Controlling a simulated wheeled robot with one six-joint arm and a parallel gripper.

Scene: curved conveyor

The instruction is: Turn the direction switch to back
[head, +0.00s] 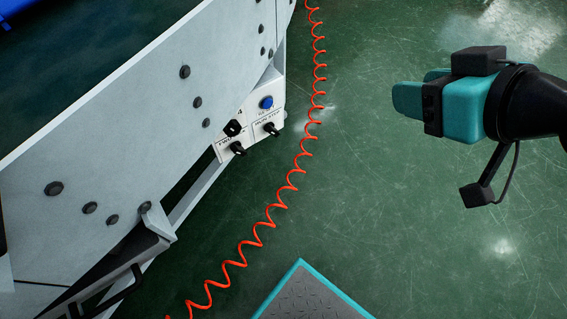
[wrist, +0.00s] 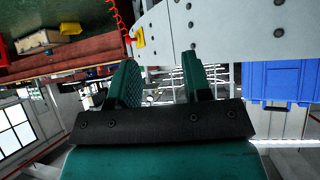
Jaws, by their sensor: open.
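A small white control panel (head: 250,118) is on the side of the grey conveyor frame in the head view. It carries a blue button (head: 266,102) and several black knobs. One knob (head: 238,148) is at the lower left beside lettering that seems to start with F; it may be the direction switch, but its setting is too small to read. Another knob (head: 271,129) is under the run/stop lettering. My teal gripper (head: 412,88) is open and empty, well to the right of the panel and touching nothing. Its parted fingers also show in the wrist view (wrist: 157,75).
The grey conveyor side (head: 130,120) fills the left. A coiled orange cable (head: 298,165) runs between it and my gripper. A metal plate with a teal edge (head: 308,295) is at the bottom. Green floor is otherwise clear. The wrist view shows a blue crate (wrist: 285,82) at right.

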